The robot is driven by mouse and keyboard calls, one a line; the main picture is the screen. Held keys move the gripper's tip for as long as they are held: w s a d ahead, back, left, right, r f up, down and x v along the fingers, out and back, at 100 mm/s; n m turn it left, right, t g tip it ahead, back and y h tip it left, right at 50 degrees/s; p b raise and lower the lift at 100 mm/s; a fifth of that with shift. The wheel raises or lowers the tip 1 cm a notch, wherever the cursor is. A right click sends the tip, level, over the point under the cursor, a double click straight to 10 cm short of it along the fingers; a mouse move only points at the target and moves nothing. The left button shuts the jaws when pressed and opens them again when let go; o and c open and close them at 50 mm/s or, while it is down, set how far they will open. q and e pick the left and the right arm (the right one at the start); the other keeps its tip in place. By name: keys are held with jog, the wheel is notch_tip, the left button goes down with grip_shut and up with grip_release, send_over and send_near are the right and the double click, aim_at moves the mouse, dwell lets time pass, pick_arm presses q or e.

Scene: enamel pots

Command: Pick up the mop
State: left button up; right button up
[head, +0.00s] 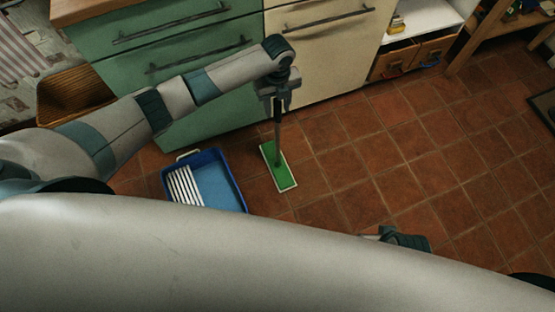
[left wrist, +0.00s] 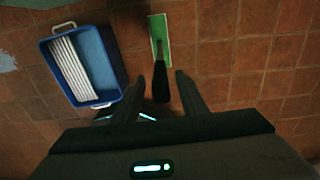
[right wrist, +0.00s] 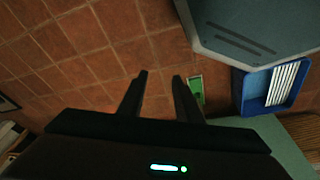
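The mop has a flat green head with a pale edge (head: 279,167) on the tiled floor and a dark handle (head: 277,130) standing up from it. My left gripper (head: 278,98) is at the top of the handle in the head view. In the left wrist view the fingers of my left gripper (left wrist: 161,88) are apart, with the dark handle end (left wrist: 161,82) between them and gaps on both sides. The green head (left wrist: 160,32) lies beyond. My right gripper (right wrist: 160,82) is open and empty; the mop's green head (right wrist: 196,88) shows past its fingers.
A blue tray (head: 238,183) with a white ribbed part stands on the floor left of the mop head. Green drawers (head: 190,60) and a cream cabinet front (head: 325,60) stand close behind my left gripper. The tiled floor (head: 400,150) to the right is clear.

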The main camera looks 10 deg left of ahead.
pick_arm(q)
jog(key=shift+w+f, duration=0.2)
jog(key=shift+f, duration=2.05)
jog(key=shift+r, duration=0.1)
grip_shut()
